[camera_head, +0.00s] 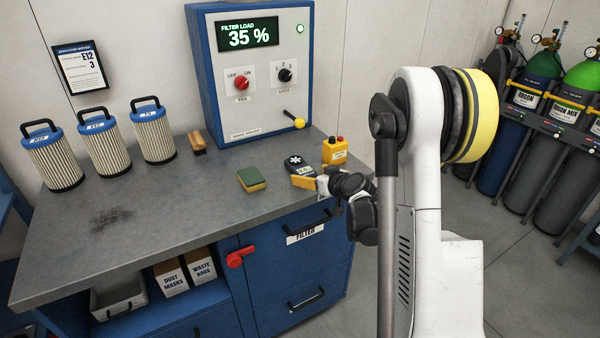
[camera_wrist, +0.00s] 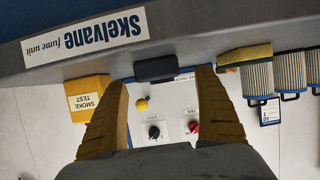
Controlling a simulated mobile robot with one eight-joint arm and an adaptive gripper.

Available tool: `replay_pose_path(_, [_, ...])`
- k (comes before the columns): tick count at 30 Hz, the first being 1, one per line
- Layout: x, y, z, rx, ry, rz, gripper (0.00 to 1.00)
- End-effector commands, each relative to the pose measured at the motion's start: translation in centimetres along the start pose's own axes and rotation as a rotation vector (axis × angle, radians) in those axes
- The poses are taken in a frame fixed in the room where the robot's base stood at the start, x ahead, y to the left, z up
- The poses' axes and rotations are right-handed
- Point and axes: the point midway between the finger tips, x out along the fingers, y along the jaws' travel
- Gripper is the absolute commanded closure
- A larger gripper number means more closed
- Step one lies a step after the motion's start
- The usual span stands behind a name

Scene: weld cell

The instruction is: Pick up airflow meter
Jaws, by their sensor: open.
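The airflow meter (camera_head: 297,163) is a small dark handheld device with a white fan symbol and a small green display. It lies on the grey bench near its front edge in the head view. In the wrist view a dark block (camera_wrist: 155,68), apparently the meter seen end-on, sits between my fingertips. My gripper (camera_head: 312,183) is at the bench's front edge, just in front of the meter, partly covering its near end. In the wrist view my gripper (camera_wrist: 162,80) has its two yellow-brown fingers apart, one on each side of the dark block. I cannot tell whether they touch it.
A yellow smoke test box (camera_head: 335,150) stands close right of the meter. A green-yellow sponge (camera_head: 251,180) lies to its left. Filter cartridges (camera_head: 104,142) and the filter load cabinet (camera_head: 255,110) stand behind. Gas cylinders (camera_head: 540,150) are at right.

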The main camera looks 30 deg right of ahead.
Motion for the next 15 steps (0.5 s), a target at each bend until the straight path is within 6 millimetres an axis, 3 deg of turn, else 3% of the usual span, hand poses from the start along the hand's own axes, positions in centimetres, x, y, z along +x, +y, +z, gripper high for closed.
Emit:
replay_pose_path(12, [5.8,0.2,-0.5,0.0,0.0,-0.001,0.19])
replay_pose_path(15, [6.5,0.2,-0.6,0.0,0.0,0.0,0.19])
